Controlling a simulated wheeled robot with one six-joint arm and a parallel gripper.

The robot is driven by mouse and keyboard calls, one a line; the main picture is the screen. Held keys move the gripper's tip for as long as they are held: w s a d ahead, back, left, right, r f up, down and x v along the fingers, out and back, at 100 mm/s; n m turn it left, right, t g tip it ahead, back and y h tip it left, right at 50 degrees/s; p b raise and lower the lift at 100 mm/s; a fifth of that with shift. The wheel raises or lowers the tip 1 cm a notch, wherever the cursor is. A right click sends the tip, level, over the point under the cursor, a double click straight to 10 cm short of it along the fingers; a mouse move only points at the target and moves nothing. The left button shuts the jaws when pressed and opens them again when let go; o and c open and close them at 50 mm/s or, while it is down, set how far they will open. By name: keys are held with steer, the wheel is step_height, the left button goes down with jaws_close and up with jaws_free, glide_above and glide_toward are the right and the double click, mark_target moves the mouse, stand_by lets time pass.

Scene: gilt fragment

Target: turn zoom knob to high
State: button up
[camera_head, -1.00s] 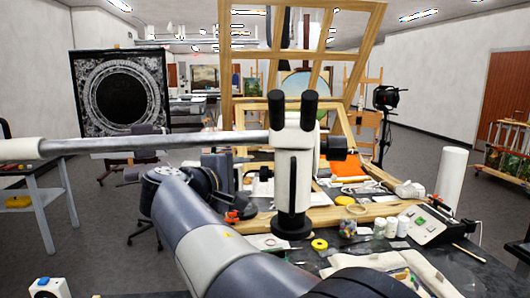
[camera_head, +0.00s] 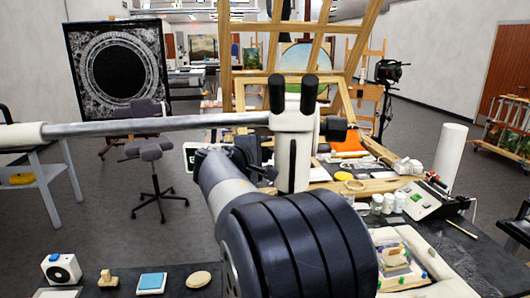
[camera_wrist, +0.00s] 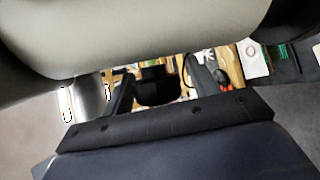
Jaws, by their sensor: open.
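The microscope (camera_head: 292,150) is a white upright body with two black eyepieces on a long grey boom (camera_head: 160,125). A black knob (camera_head: 335,128) sticks out of its right side; a knob on the left side is not clear, and no setting is readable. My gripper (camera_head: 252,160) is at the microscope's left side, partly hidden behind my forearm. In the wrist view my gripper (camera_wrist: 160,88) is open, with a dark finger on each side. A black rounded part (camera_wrist: 155,90) shows between the fingers; I cannot tell whether they touch it. A large pale grey surface (camera_wrist: 150,35) fills the top.
Wooden frames (camera_head: 250,85) stand behind the microscope. At right are a white roll (camera_head: 450,155), small white jars (camera_head: 382,203) and a device with a sloped panel (camera_head: 425,200). A white box (camera_head: 60,270) and a blue pad (camera_head: 152,283) lie at front left.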

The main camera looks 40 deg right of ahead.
steer(key=shift+c, duration=0.4)
steer(key=c, duration=0.9)
steer(key=b, duration=0.4)
steer(key=shift+f+h, duration=0.25)
steer(key=shift+h, duration=0.15)
steer(key=shift+r+m+b, duration=0.1)
steer(key=shift+m+b, duration=0.2)
steer(key=shift+b, duration=0.55)
steer(key=shift+r+t+h, duration=0.25)
steer(key=shift+t+h, duration=0.05)
